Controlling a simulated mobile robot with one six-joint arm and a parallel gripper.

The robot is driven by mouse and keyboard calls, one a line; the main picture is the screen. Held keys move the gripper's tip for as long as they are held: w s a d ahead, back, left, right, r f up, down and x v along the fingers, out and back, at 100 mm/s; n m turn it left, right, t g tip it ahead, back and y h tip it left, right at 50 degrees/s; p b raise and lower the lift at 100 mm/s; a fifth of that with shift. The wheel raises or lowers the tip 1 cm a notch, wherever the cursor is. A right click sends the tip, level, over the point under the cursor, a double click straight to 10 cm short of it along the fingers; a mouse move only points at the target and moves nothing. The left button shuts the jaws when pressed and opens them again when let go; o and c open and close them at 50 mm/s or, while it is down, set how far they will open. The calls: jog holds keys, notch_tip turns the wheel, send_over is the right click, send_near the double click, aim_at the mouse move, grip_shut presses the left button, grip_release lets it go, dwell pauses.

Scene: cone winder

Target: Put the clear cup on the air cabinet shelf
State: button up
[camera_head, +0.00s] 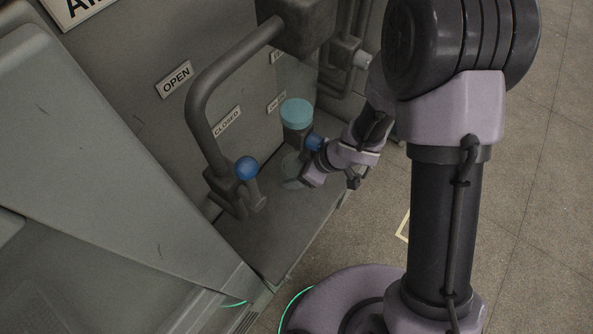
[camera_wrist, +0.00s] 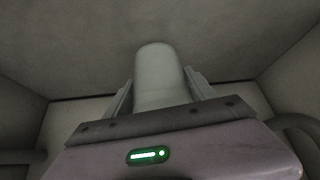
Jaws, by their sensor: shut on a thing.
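The clear cup (camera_head: 291,166) is a pale, see-through vessel at the end of my arm in the head view. It also shows in the wrist view (camera_wrist: 158,72) as a pale, rounded, translucent shape between the two fingers. My gripper (camera_head: 301,178) is shut on the cup, with one finger on each side of it in the wrist view (camera_wrist: 160,92). The air cabinet shelf (camera_head: 270,228) is the flat grey ledge below. The cup is over the shelf in the picture, but I cannot tell whether it touches it. My gripper hides part of the cup.
A grey post with a teal cap (camera_head: 297,113) stands just behind the cup. A bent grey lever (camera_head: 205,110) with a blue knob (camera_head: 247,168) is to the left, near OPEN and CLOSED labels. Another blue knob (camera_head: 313,142) is close beside my wrist. The shelf's front part is clear.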

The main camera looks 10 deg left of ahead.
jog(key=shift+a+f+b, duration=0.2)
jog(key=shift+f+b, duration=0.05)
jog(key=shift+b, duration=0.2)
jog(key=shift+d+r, duration=0.2)
jog(key=shift+f, duration=0.25)
jog(key=o, duration=1.4)
